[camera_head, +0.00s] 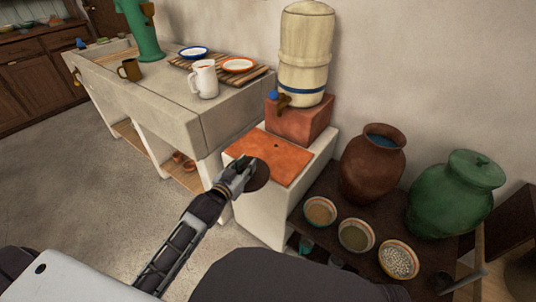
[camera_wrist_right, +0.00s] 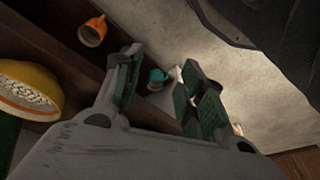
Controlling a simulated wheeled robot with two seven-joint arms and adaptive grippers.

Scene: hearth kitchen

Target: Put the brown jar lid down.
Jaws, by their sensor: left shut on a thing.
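My left gripper (camera_head: 243,176) is shut on the brown jar lid (camera_head: 259,176), a dark round disc that I see tilted on edge. Lid and gripper are by the front of the orange tile top (camera_head: 270,157) of the pale block; I cannot tell whether the lid touches it. The brown jar (camera_head: 371,169) stands to the right with its mouth uncovered and blue inside. In the right wrist view my right gripper (camera_wrist_right: 165,82) is open, its fingers apart with nothing between them.
A water dispenser (camera_head: 304,55) stands on a red-brown block (camera_head: 299,121) behind the tile. A green lidded jar (camera_head: 452,196) and several bowls, one with white beans (camera_head: 398,260), stand on the dark shelf. A teal mug (camera_wrist_right: 157,78) and orange mug (camera_wrist_right: 92,32) are near my right gripper.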

